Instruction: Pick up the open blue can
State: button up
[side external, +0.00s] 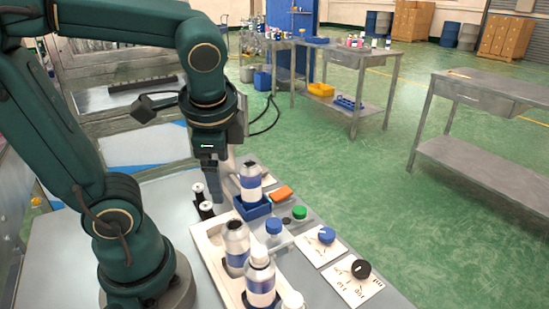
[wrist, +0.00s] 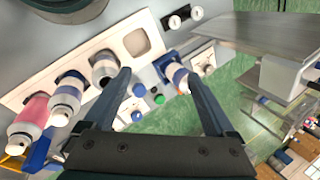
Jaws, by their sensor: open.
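A silver can with a blue band and a dark open top (side external: 236,245) stands in the white tray (side external: 206,240). It also shows in the wrist view (wrist: 105,68), near my left finger. Another blue-banded can (side external: 251,185) with a dark top stands in a blue holder (side external: 253,208); in the wrist view this can (wrist: 177,75) shows between the fingers, towards the right one. My gripper (side external: 216,190) is open and empty, pointing down, left of the can in the holder. In the wrist view, nothing is held between my fingertips (wrist: 158,75).
A white-topped blue can (side external: 260,278) stands nearer in the tray; a pink can (wrist: 32,112) shows beyond it. The tray has an empty recess (wrist: 136,43). Two dark pieces with white tops (side external: 201,200), a green cap (side external: 299,212) and dial cards (side external: 322,244) are nearby.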

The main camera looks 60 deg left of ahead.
aim_at(257, 181)
jog(key=w+a+f+m+g+y, duration=0.1)
jog(key=w+m+y, duration=0.1)
jog(key=w+a+f+m+g+y, duration=0.1)
jog(key=w+a+f+m+y, duration=0.1)
jog(key=w+m+y, duration=0.1)
jog(key=w+a+f+m+g+y, duration=0.1)
jog(key=w+a+m+g+y, duration=0.1)
jog(key=w+m+y, duration=0.1)
jog(key=shift+w+f, duration=0.15)
jog(key=shift+f, duration=0.05)
jog(key=f, duration=0.1)
jog(key=f+m, duration=0.1)
jog(key=f+y, duration=0.1)
jog(key=shift+w+d, duration=0.25)
jog(key=shift+d, duration=0.15)
jog(key=shift+s+f+m, duration=0.1)
jog(key=shift+f+m, duration=0.15)
jog(key=shift+m, duration=0.05)
jog(key=shift+a+f, duration=0.15)
jog(key=shift+x, duration=2.25)
jog(key=shift+s, duration=0.1)
grip_shut()
